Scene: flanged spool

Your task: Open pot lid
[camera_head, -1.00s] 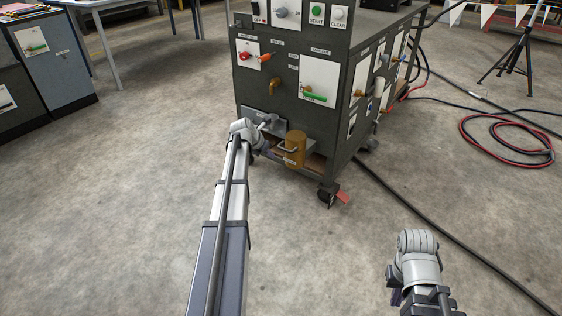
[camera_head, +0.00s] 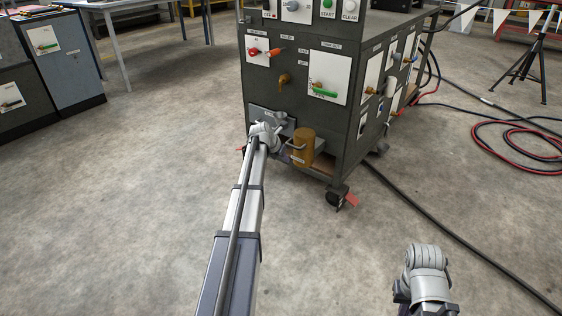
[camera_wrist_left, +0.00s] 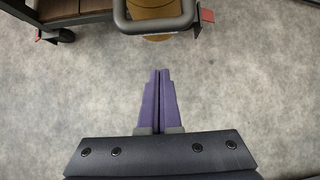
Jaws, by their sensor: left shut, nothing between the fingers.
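The pot is a brown-yellow cylinder (camera_head: 303,148) at the lower front of a dark machine cart, with a grey loop handle on its left side. In the left wrist view the grey handle (camera_wrist_left: 156,27) crosses the top, with brown surface (camera_wrist_left: 153,8) behind it.
The dark cart (camera_head: 310,110) carries valves, labels and buttons, and stands on a caster (camera_head: 336,198). A black cable (camera_head: 440,226) runs along the floor to the right. Coiled hoses (camera_head: 520,145) and a tripod (camera_head: 527,65) are further right. The floor in front is clear.

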